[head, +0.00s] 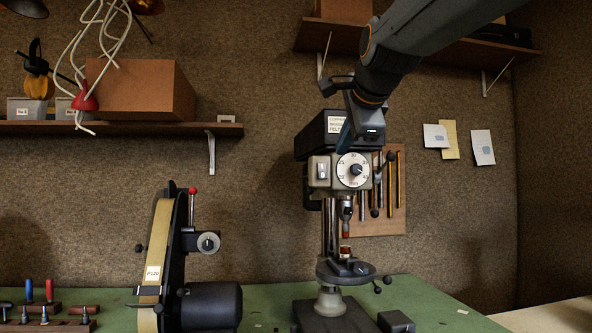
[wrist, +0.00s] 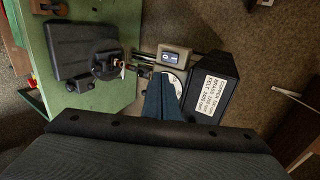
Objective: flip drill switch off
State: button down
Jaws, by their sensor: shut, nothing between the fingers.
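The drill press stands on the green bench in the head view, with a black belt cover (head: 325,135) above a grey head. A small pale switch (head: 322,171) sits on the head's front, left of a round white dial (head: 353,170). In the wrist view the switch (wrist: 169,58) shows on the grey head beside the dial, which is partly hidden by my fingers. Which way the switch is set is too small to tell. My gripper (head: 345,138) is shut and empty, in front of the belt cover, above the dial. Its fingers (wrist: 161,82) point toward the dial, apart from the switch.
A belt sander (head: 160,255) stands left of the drill on the green bench (head: 265,295). A tool board (head: 390,215) hangs behind the drill. A shelf (head: 150,128) with boxes is at left, another shelf (head: 470,55) at upper right. The drill's round table (head: 345,270) is below the chuck.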

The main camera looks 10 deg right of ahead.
jog(key=shift+w+a, duration=0.1)
jog(key=shift+a, duration=0.15)
jog(key=p, duration=0.4)
send_near(323, 176)
jog(key=x, duration=0.4)
jog(key=shift+p+x, duration=0.35)
jog(key=shift+x, duration=0.75)
